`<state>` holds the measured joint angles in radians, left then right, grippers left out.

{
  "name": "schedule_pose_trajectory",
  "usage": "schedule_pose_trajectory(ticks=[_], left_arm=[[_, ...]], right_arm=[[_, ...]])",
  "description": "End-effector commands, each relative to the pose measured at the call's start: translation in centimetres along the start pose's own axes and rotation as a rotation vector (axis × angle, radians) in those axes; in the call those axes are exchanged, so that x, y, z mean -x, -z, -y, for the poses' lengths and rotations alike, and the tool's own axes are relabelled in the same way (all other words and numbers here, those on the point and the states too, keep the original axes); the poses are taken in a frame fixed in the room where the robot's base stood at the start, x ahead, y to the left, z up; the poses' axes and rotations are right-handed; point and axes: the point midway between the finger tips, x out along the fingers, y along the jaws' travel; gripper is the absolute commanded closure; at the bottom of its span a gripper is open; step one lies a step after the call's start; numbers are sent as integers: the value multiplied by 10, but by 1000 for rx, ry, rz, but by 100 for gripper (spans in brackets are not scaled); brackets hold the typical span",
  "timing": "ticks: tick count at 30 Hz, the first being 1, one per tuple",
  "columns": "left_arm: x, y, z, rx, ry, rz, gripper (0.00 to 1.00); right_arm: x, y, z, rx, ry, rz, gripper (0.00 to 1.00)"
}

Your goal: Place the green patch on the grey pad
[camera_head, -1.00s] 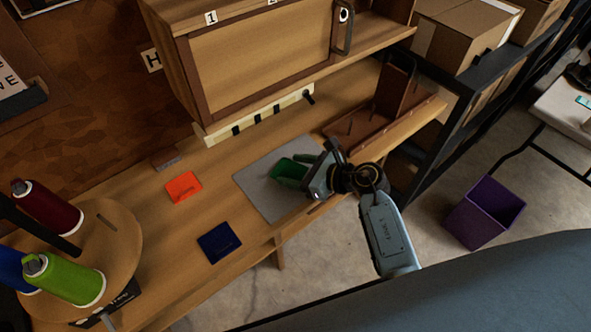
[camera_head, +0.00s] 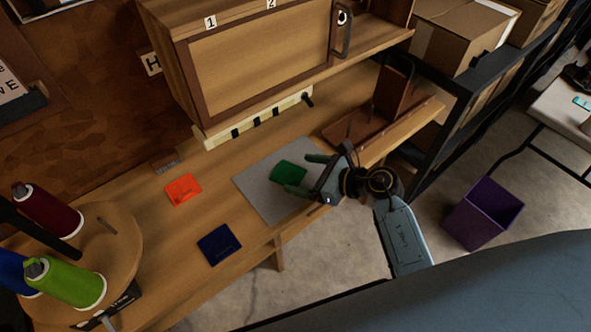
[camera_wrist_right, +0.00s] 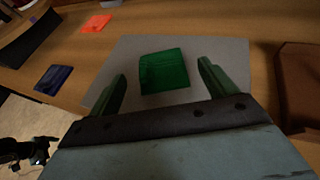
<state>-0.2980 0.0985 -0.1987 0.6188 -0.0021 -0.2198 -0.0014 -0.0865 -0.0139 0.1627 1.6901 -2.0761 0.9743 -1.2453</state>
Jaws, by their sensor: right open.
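An orange patch (camera_head: 183,189) and a dark blue patch (camera_head: 219,244) lie on the bench left of the pad. Thread spools (camera_head: 66,282) stand on a round wooden stand at left. A brown wooden rack (camera_head: 362,125) is behind the gripper. A cabinet overhangs the bench.

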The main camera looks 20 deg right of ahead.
Motion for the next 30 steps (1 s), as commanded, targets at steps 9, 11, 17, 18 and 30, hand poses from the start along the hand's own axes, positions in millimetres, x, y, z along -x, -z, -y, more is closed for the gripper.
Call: schedule_pose_trajectory(ticks=[9,11,17,18,30], left_arm=[[6,4,-14,8,-17,-4,0],[7,4,-16,9,-20,-4,0],[7,4,-16,9,-21,-5,0],[7,4,-16,9,-21,-5,0],[7,2,-10,5,-13,-3,0]], right_arm=[[68,0,0,3,-1,-4,16],[75,0,0,2,1,-2,16],[88,0,0,0,0,0,16],[88,0,0,0,0,1,16],[88,0,0,0,0,0,16]])
